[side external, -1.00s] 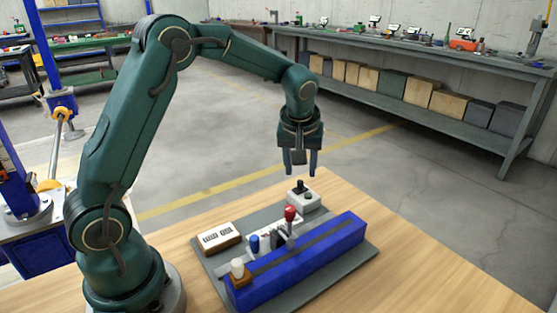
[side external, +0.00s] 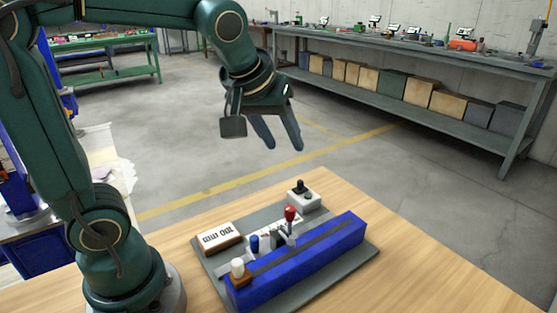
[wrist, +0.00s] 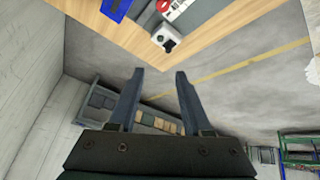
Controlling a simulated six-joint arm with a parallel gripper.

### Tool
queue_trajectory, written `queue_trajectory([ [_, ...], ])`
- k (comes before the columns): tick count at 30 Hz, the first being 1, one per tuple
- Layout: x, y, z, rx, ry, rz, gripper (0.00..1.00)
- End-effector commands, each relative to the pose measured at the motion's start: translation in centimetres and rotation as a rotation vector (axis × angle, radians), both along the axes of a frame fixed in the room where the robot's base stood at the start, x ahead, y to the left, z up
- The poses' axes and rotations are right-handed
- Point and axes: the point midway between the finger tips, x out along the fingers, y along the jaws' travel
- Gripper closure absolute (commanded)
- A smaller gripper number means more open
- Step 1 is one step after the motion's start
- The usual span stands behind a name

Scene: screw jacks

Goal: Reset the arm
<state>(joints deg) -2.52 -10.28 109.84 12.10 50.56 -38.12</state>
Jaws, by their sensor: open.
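My gripper (side external: 277,137) hangs in the air above and behind the wooden table, tilted, with its two fingers apart and nothing between them. In the wrist view my gripper (wrist: 156,78) also shows open and empty, with the floor behind its fingers. On the table, well below, a grey plate (side external: 350,268) carries a long blue block (side external: 300,262). A red-topped lever (side external: 290,214), a blue knob (side external: 254,244) and a white knob (side external: 237,268) stand along it. A small white box with a black joystick (side external: 301,194) sits at the plate's far end. My gripper touches none of these.
A white-topped block with dark lettering (side external: 217,237) lies at the plate's left. The wooden table (side external: 440,270) is bare at the right. A grey workbench (side external: 420,55) with boxes on its shelf stands along the back wall. The air around my gripper is clear.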

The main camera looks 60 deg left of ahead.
Motion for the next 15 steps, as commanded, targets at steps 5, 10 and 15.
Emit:
queue_trajectory([
  [5, -5.1, -1.9, 0.2, 0.023, -0.019, -0.161, 0.51],
  [10, -9.3, -3.5, -1.5, 0.057, -0.004, -0.333, 0.51],
  [15, -12.2, -4.6, -4.2, 0.087, 0.057, -0.498, 0.51],
])
